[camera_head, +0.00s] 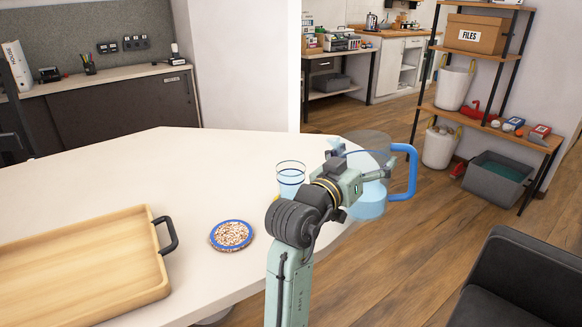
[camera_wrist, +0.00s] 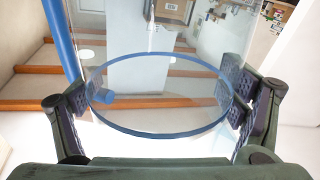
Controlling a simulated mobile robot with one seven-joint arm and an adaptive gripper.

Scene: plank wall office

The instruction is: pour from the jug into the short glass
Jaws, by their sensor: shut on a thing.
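The jug (camera_head: 372,200) is clear, with a blue handle on its right and pale blue liquid low inside. It looks close to upright at the table's right edge; I cannot tell whether its base is clear of the top. My gripper (camera_head: 364,165) is shut on the jug's body, with a finger on each side. In the wrist view the jug's blue rim (camera_wrist: 160,55) lies between the finger pads. The short glass (camera_head: 291,176), clear with blue bands, stands on the table just left of the jug. My wrist hides part of its lower side.
A round blue-rimmed coaster (camera_head: 231,235) lies on the white table (camera_head: 150,170), left of my arm. A wooden tray (camera_head: 80,265) with a black handle is at the front left. A dark armchair (camera_head: 520,280) stands at the lower right. The table's back middle is clear.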

